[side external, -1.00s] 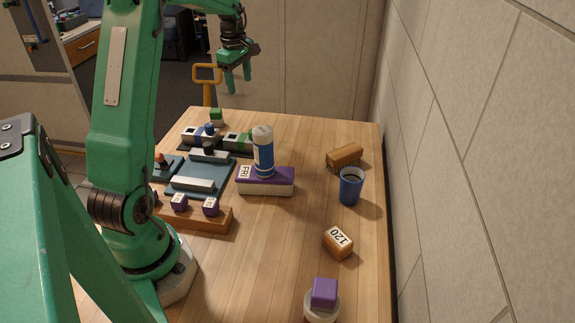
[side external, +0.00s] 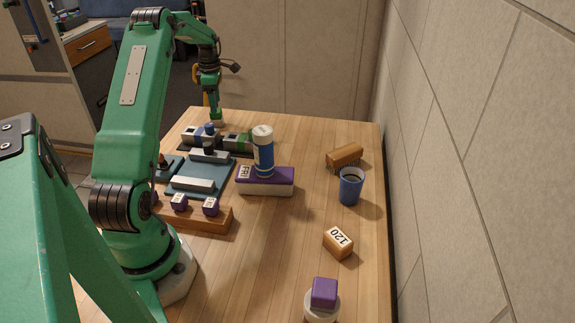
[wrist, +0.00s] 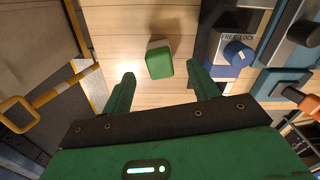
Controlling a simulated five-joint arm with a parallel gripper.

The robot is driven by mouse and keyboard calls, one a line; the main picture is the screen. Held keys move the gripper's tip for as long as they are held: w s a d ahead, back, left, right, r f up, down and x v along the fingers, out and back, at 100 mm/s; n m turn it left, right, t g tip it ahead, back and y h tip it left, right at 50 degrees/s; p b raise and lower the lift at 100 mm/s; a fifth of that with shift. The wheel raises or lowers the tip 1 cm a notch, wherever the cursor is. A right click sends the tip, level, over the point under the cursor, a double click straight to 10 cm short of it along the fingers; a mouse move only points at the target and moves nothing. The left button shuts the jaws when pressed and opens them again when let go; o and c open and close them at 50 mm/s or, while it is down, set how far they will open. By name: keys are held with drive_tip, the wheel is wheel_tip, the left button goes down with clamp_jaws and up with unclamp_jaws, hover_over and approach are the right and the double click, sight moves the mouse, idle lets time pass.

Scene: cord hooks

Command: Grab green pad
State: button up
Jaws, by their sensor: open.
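The green pad (wrist: 160,61) is a small green block with a pale side, lying on the wooden table. In the wrist view it lies between and just beyond my two open fingertips (wrist: 161,75), with bare table on both sides of it. In the side view the pad (side external: 216,122) is at the table's far end, and my gripper (side external: 213,108) points down directly over it, partly hiding it. The fingers do not appear to touch it.
A device marked FREE LOCK with a blue knob (wrist: 236,52) stands right of the pad. A yellow handle (wrist: 18,113) is off the table's edge at left. A white-blue bottle (side external: 263,152), purple box (side external: 265,176) and blue cup (side external: 350,187) stand farther right.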

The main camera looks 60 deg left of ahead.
sight(216, 117)
drive_tip(key=shift+f, duration=0.8)
drive_tip(key=shift+s+f, duration=0.1)
drive_tip(key=shift+f, duration=2.5)
drive_tip(key=c, duration=1.1)
